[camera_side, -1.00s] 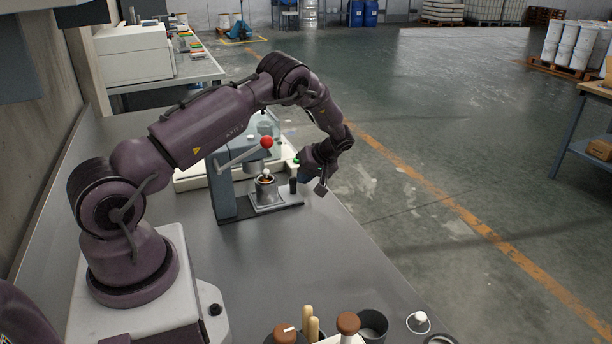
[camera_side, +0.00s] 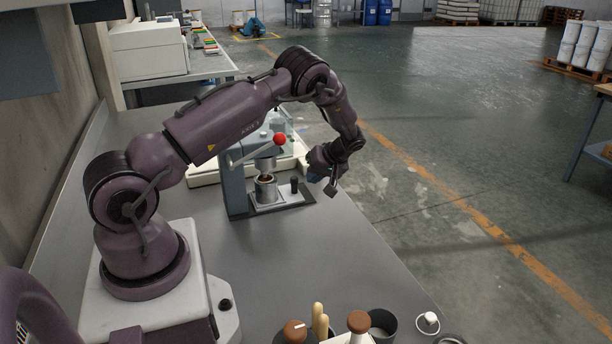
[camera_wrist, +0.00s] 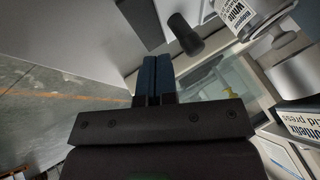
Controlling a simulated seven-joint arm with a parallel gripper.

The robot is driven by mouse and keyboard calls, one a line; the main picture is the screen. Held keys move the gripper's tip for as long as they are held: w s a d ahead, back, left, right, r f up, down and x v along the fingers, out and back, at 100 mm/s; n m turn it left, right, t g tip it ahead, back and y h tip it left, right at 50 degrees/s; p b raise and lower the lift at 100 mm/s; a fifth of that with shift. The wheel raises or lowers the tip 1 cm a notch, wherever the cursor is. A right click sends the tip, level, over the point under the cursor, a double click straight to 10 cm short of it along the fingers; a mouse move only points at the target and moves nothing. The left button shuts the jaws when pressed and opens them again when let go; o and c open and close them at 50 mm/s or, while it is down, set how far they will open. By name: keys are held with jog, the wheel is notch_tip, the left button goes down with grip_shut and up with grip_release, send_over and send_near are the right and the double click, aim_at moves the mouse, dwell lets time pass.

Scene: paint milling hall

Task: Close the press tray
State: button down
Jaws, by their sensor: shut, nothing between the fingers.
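The press (camera_side: 234,190) is a blue-grey column with a slanted lever ending in a red ball (camera_side: 280,139). Its tray carries a metal cup (camera_side: 265,190) with brown contents, which sits directly below the ram (camera_side: 265,165) close to the column. The tray's black knob (camera_side: 294,184) stands upright to the right of the cup. My gripper (camera_side: 313,175) is right of the knob and apart from it, its blue fingers shut and empty. In the wrist view the closed fingers (camera_wrist: 155,68) point toward the knob (camera_wrist: 184,33), with a gap between; the cup (camera_wrist: 240,20) has a white label.
Brown-capped tools (camera_side: 358,322) and a dark cup (camera_side: 382,326) stand at the bench's near edge. A pale tray (camera_side: 203,171) lies behind the press. The bench (camera_side: 330,265) between press and tools is clear; its right edge drops to the floor.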

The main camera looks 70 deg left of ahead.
jog(key=shift+w+d+r, duration=0.1)
jog(key=shift+w+d, duration=0.1)
jog(key=shift+w, duration=0.3)
jog(key=shift+w+d+r, duration=0.1)
jog(key=shift+w+d, duration=0.05)
jog(key=shift+w, duration=0.35)
jog(key=v, duration=0.9)
jog(key=s+d+r+m+t+h, duration=0.6)
jog(key=s+d+r+m+t, duration=0.4)
jog(key=s+d+r+m, duration=0.6)
jog(key=s+d+r, duration=0.7)
jog(key=s+d, duration=0.1)
jog(key=d, duration=0.1)
jog(key=shift+s+d, duration=0.2)
jog(key=shift+d, duration=0.1)
